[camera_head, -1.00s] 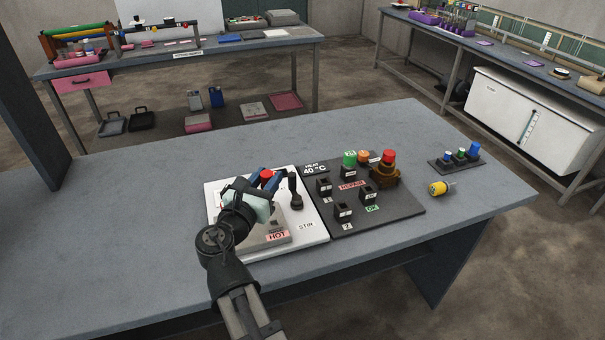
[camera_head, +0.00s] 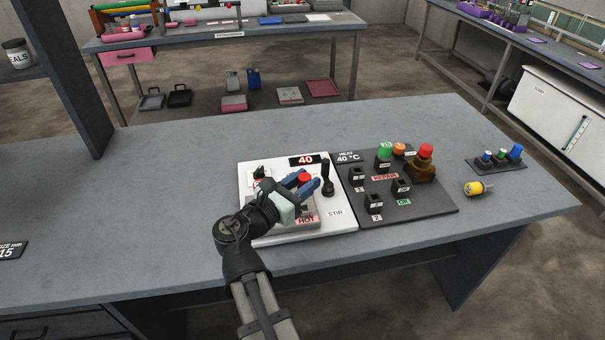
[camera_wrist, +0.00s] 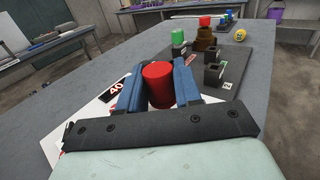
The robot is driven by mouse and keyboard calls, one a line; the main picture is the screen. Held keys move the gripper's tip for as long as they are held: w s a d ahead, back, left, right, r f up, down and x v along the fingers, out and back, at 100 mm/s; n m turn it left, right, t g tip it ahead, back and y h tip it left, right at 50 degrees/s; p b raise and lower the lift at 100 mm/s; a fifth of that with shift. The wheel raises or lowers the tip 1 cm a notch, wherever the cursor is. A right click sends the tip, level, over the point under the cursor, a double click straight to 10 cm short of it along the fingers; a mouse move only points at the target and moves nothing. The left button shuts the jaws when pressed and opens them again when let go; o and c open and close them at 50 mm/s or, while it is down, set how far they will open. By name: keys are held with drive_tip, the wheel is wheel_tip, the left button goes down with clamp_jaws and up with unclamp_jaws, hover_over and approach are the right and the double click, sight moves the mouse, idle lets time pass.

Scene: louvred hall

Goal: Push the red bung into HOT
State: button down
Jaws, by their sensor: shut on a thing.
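The red bung (camera_head: 304,178) is between the blue fingers of my gripper (camera_head: 307,184), which is shut on it. In the wrist view the bung (camera_wrist: 158,85) stands upright between the two fingers (camera_wrist: 160,88). My gripper is over the grey block with the HOT label (camera_head: 306,220), on the white plate (camera_head: 262,172). The bung's lower end and any opening under it are hidden, so I cannot tell whether it is in HOT.
A black lever (camera_head: 327,180) stands just right of my gripper.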

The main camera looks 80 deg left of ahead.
drive_tip(key=shift+f, duration=2.15)
drive_tip(key=shift+f, duration=0.25)
drive_tip(key=shift+f, duration=0.35)
drive_tip(key=shift+d+f, duration=0.15)
drive_tip(key=shift+f, duration=0.3)
idle(2.0)
drive_tip(key=shift+r, duration=0.1)
idle(0.5)
drive_tip(key=c, duration=0.7)
unclamp_jaws()
drive_tip(key=shift+s, duration=0.1)
drive_tip(key=shift+s+d+r, duration=0.3)
drive_tip(key=shift+s+r, duration=0.15)
drive_tip(key=shift+r, duration=0.2)
drive_tip(key=shift+s+d+r, duration=0.3)
drive_tip(key=shift+s+r, duration=0.2)
drive_tip(key=shift+r, duration=0.15)
drive_tip(key=shift+s+d+r, duration=0.3)
drive_tip(key=shift+s+r, duration=0.15)
drive_tip(key=shift+r, duration=0.2)
